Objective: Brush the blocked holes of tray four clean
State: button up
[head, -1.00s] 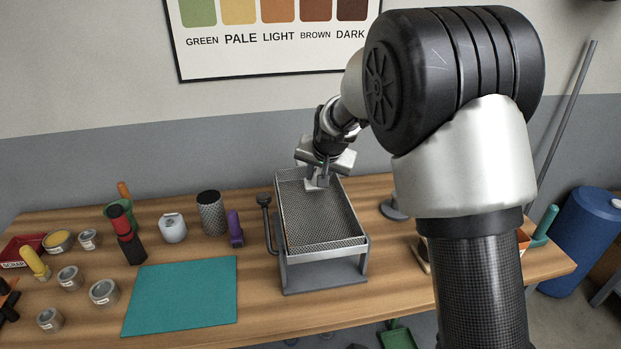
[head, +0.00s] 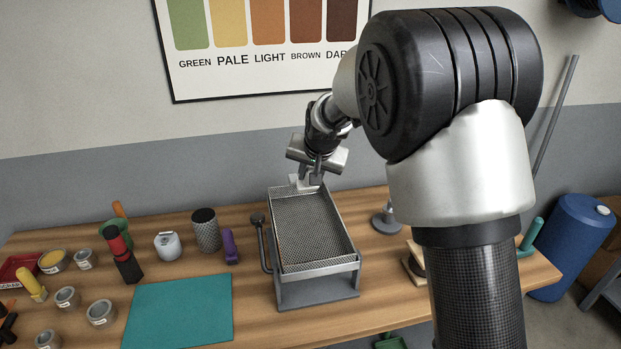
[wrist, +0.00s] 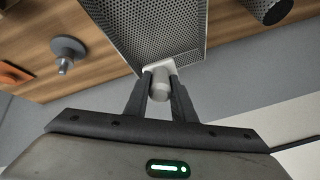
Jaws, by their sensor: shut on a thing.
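The perforated metal tray (head: 318,231) sits on a grey stand on the wooden bench. Its mesh also shows in the wrist view (wrist: 150,25). My gripper (head: 309,180) is at the tray's far end. In the wrist view my gripper (wrist: 160,86) is shut on a pale tool (wrist: 162,88) with a rounded grey grip and a flat whitish head, likely the brush. The head is at the tray's end edge; I cannot tell whether it touches. No bristles show. No tray number is readable, and blocked holes cannot be told apart.
A dark-knobbed lever (head: 262,240) stands left of the tray. Further left are a purple tool (head: 230,246), a dark mesh cup (head: 206,230), a teal mat (head: 180,308) and several small tins. A round-based metal stand (head: 387,220) is to the right. The mat is clear.

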jog(key=shift+r, duration=0.25)
jog(key=shift+r+p, duration=0.95)
jog(key=shift+r, duration=0.55)
jog(key=shift+f, duration=0.2)
jog(key=shift+w+a+f+b, duration=0.1)
jog(key=shift+w+f+b, duration=0.15)
jog(key=shift+f+b, duration=0.55)
